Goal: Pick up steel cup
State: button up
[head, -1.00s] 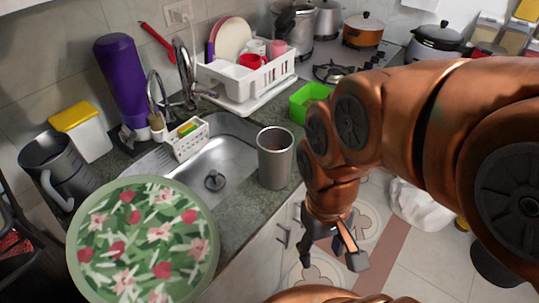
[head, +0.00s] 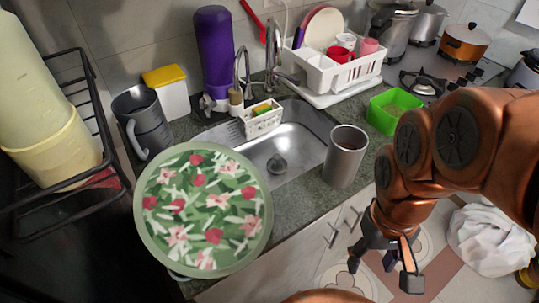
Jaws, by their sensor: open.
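The steel cup (head: 345,157) is a tall grey metal tumbler with an open top. It stands upright on the counter at the right edge of the sink, in the middle of the head view. My gripper (head: 382,279) hangs in front of the counter, below and to the right of the cup. Its fingers are apart and it is empty. It does not touch the cup.
A large floral lid (head: 204,212) lies left of the cup. The sink (head: 285,150) is behind it. A green bin (head: 392,111) stands to the right and a white dish rack (head: 335,72) at the back. A grey pitcher (head: 146,120) is at the left.

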aim_at(348, 145)
jog(key=u, duration=1.4)
jog(key=k, duration=1.5)
jog(key=u, duration=0.4)
jog(key=i, duration=0.5)
jog(key=z, duration=0.05)
